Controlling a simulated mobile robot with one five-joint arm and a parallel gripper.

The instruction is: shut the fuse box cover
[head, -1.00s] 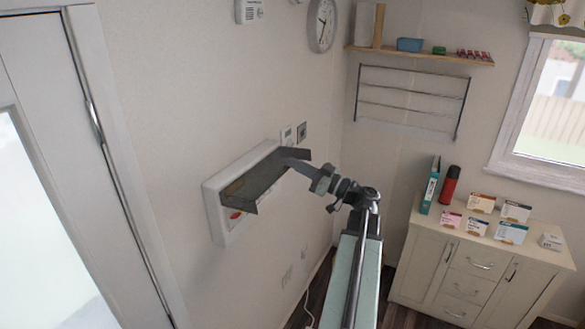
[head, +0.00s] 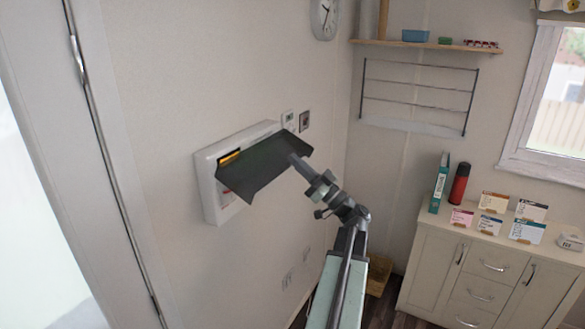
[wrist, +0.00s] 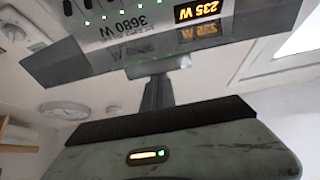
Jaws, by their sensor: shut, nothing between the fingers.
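The white fuse box (head: 209,188) is mounted on the wall at centre left in the head view. Its dark, smoky cover (head: 258,166) hangs from the top and stands partly open, sloping outward and down over the front. My gripper (head: 297,161) is shut and empty, its tip at the cover's outer face near the right end; I cannot tell if it touches. In the wrist view my shut fingers (wrist: 157,95) point toward the cover (wrist: 90,65), and a lit "235 W" display (wrist: 197,9) shows beyond. Part of the box's inside is hidden by the cover.
A door frame (head: 110,150) stands at the left. Small wall switches (head: 303,120) sit right of the box. A rail rack (head: 418,95) and shelf (head: 430,45) are on the far wall, above a cabinet (head: 485,260) with boxes. The wall below the fuse box is mostly clear.

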